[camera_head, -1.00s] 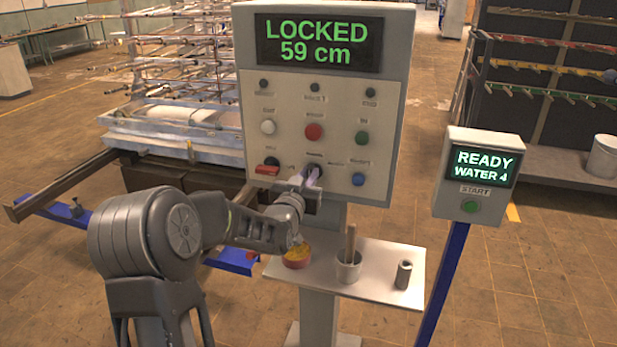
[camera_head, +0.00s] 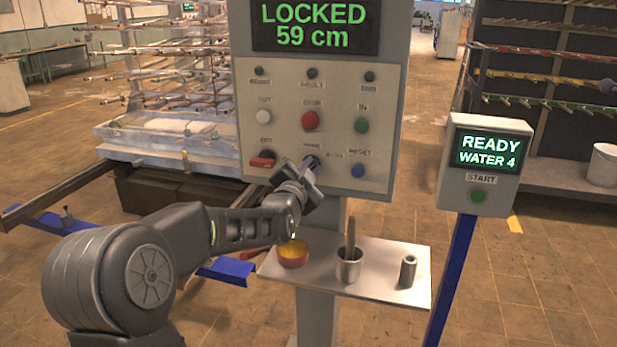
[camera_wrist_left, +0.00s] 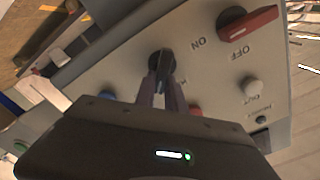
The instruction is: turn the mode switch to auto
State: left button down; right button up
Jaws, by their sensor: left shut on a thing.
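The mode switch (camera_wrist_left: 154,60) is a small black rotary knob low on the grey control panel (camera_head: 225,187). My left gripper (camera_head: 312,162) is at the panel front, its fingers closed around the switch handle. The wrist view also shows the left gripper (camera_wrist_left: 164,78) with both fingertips on the handle, which stands out from the round base. The gripper hides most of the switch in the head view, and I cannot read its label or setting. My right gripper is in neither view.
A red-handled switch (camera_head: 262,162) is just left of the mode switch, and a blue button (camera_head: 358,170) is to its right. A START box (camera_head: 450,190) stands right.

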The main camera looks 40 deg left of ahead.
pick_arm(q)
jog(key=shift+d+f+m+b, duration=0.15)
jog(key=shift+m+b, duration=0.25)
jog(key=shift+m, duration=1.2)
jog(key=shift+w, duration=0.1)
jog(key=c, duration=1.4)
grip_release()
jog(key=b+v, duration=0.1)
jog(key=v, duration=0.6)
jog(key=shift+s, duration=0.4)
jog(key=shift+d+f, duration=0.1)
jog(key=shift+d, duration=0.05)
